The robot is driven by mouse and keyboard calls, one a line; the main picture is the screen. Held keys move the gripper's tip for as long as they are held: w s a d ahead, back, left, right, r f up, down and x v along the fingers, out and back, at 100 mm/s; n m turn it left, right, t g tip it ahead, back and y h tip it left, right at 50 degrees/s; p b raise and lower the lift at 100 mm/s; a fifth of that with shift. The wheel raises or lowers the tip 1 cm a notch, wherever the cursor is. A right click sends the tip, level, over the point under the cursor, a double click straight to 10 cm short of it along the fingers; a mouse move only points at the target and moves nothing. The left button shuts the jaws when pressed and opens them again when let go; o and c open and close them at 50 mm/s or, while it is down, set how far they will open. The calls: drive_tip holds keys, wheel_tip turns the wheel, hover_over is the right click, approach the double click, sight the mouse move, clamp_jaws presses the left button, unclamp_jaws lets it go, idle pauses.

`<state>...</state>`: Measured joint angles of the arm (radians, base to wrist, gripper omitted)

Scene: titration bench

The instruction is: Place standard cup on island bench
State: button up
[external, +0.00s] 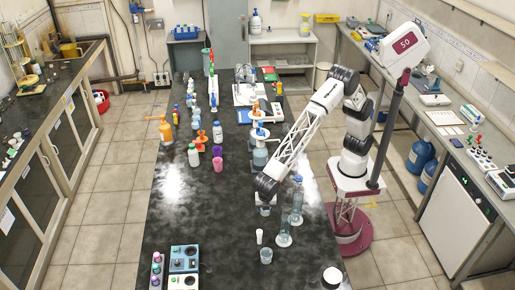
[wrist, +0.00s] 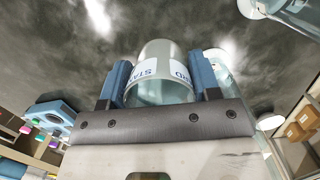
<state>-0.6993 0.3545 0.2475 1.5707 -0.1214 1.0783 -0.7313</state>
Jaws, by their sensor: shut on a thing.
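My gripper (wrist: 164,82) is shut on the standard cup (wrist: 158,62), a clear cup with a white label with blue letters, partly hidden by the blue fingers. In the external view the cup (external: 265,210) shows just below the dark end of my arm, over the island bench (external: 200,235). The bench has a long black mottled top. I cannot tell whether the cup's base touches the top or hangs a little above it.
A white cup (external: 259,236) and a clear cup (external: 266,256) stand nearer the front. Clear glass flasks (external: 284,230) stand to the right. Purple cups (external: 218,163) and bottles stand farther back. Devices (external: 184,258) sit front left. The left middle of the bench is clear.

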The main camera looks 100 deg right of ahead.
wheel_tip(320, 180, up, 18)
drive_tip(key=s+d+r+m, duration=0.2)
drive_tip(key=s+d, duration=0.1)
drive_tip(key=d, duration=1.1)
drive_tip(key=s+d+r+m, duration=0.2)
drive_tip(key=s+d, duration=0.2)
drive_tip(key=d, duration=1)
drive_tip(key=s+d+r+m, duration=0.2)
drive_tip(key=s+d, duration=0.1)
drive_tip(key=d, duration=1)
drive_tip(key=s+d+f+m+g+y, duration=0.1)
drive_tip(key=s+d+f+m, duration=0.2)
drive_tip(key=s+d, duration=0.85)
drive_tip(key=s+d+f+m, duration=0.35)
drive_tip(key=s+d, duration=0.55)
drive_tip(key=s, duration=0.6)
wheel_tip(320, 180, down, 23)
drive_tip(key=shift+d+r, duration=0.2)
drive_tip(key=shift+w, duration=0.1)
drive_tip(key=shift+w+d+f, duration=0.25)
drive_tip(key=shift+w+d, duration=0.3)
drive_tip(key=shift+w, duration=2.05)
drive_tip(key=shift+w+d+f, duration=0.2)
drive_tip(key=shift+w+d, duration=0.4)
drive_tip(key=shift+w, duration=2)
drive_tip(key=shift+w+d+f, duration=0.25)
drive_tip(key=shift+w+d, duration=0.3)
drive_tip(key=shift+w, duration=2.05)
